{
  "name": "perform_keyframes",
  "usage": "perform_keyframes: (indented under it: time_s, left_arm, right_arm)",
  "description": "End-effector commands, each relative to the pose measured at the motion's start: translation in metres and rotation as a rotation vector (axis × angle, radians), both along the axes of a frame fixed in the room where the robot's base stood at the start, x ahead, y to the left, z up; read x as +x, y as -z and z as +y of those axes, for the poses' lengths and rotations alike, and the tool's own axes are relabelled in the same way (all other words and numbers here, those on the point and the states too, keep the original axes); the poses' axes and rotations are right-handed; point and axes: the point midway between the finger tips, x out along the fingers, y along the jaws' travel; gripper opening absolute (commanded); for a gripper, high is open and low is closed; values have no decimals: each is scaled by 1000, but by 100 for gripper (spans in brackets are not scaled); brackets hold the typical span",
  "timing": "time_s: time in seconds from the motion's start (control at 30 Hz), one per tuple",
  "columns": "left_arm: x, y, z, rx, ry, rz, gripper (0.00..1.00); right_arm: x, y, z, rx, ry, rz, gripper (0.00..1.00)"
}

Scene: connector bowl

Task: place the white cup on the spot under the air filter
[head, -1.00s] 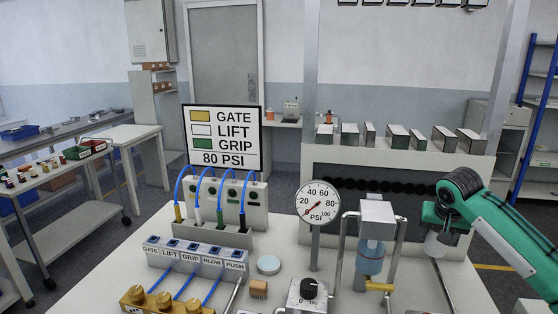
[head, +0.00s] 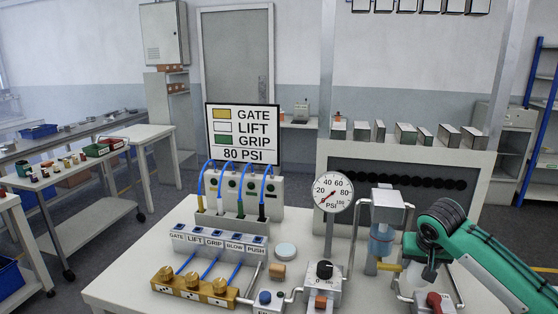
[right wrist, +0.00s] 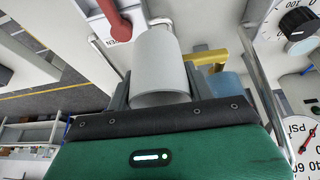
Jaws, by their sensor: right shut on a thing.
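The white cup (right wrist: 162,65) is between the two fingers of my right gripper (right wrist: 160,90) in the right wrist view, and the gripper is shut on it. In the head view my right gripper (head: 428,270) is just right of the air filter, and the cup is hard to make out there. The air filter has a grey head (head: 388,207) and a clear blue bowl (head: 381,240). Part of the blue bowl (right wrist: 226,85) shows beside the cup in the right wrist view. I cannot make out the spot under the filter. My left gripper is out of view.
A pressure gauge (head: 333,191) and a regulator with a black knob (head: 324,270) stand left of the filter. A yellow fitting (head: 388,266) sits low by the bowl. A red-handled valve (head: 435,301) is in front of my right gripper. Metal pipes run close around the filter.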

Motion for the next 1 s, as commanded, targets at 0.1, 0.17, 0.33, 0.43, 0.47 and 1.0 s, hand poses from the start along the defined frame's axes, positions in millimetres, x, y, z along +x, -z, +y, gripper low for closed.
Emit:
perform_keyframes:
  time_s: [0.1, 0.17, 0.33, 0.43, 0.47, 1.0]
  left_arm:
    - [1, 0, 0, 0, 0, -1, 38]
    - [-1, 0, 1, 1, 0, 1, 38]
    - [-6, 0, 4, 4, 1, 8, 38]
    - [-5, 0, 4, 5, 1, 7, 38]
    - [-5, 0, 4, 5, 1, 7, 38]
    - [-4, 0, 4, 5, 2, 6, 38]
  right_arm:
    - [-19, 18, 32, -3, -64, 4, 31]
    - [-31, 27, 50, -2, -101, 5, 31]
    - [-74, 51, 103, 12, -209, 2, 31]
    - [-94, 58, 124, 22, -253, -3, 31]
    - [-99, 60, 128, 26, -262, -3, 31]
    - [-184, 94, 142, 34, -293, -3, 31]
